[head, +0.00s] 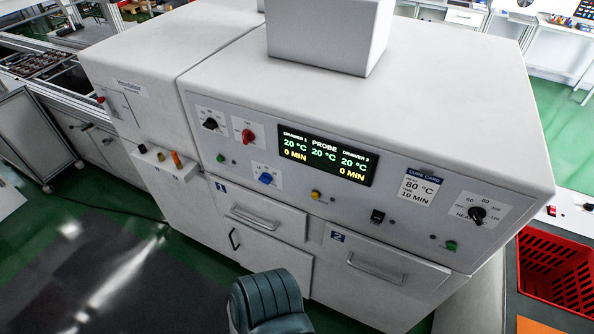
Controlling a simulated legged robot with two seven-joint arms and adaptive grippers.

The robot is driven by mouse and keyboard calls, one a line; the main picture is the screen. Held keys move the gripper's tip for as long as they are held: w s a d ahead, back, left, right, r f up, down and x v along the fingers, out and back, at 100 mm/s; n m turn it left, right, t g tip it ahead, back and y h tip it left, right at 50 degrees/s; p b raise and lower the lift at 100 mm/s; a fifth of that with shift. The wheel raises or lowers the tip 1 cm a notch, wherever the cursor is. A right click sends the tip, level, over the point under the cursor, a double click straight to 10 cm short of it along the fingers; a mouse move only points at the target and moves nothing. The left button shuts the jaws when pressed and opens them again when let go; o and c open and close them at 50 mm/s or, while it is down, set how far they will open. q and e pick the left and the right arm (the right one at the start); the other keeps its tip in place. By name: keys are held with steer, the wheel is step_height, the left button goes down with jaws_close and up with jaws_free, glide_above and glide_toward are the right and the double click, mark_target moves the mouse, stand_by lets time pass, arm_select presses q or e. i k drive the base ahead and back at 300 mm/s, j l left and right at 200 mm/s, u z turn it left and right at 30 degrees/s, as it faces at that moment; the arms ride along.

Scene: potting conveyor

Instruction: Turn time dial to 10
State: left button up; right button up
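A white oven-like machine has a sloped control panel (330,205) facing me. A black dial (477,214) at the panel's right is labelled HEAT, with 60 and 80 marks. The display (325,154) reads 20 °C and 0 MIN for both drawers, and 20 °C for the probe. Neither gripper is in view.
A cure card (420,188) reads 80 °C, 10 MIN. Drawers 1 (262,213) and 2 (385,268) look shut below the panel. A dark ribbed padded shape (268,298) stands in front of the machine. A red crate (556,272) is at the right.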

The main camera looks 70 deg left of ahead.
mark_target(265, 178)
steer(key=u, duration=2.15)
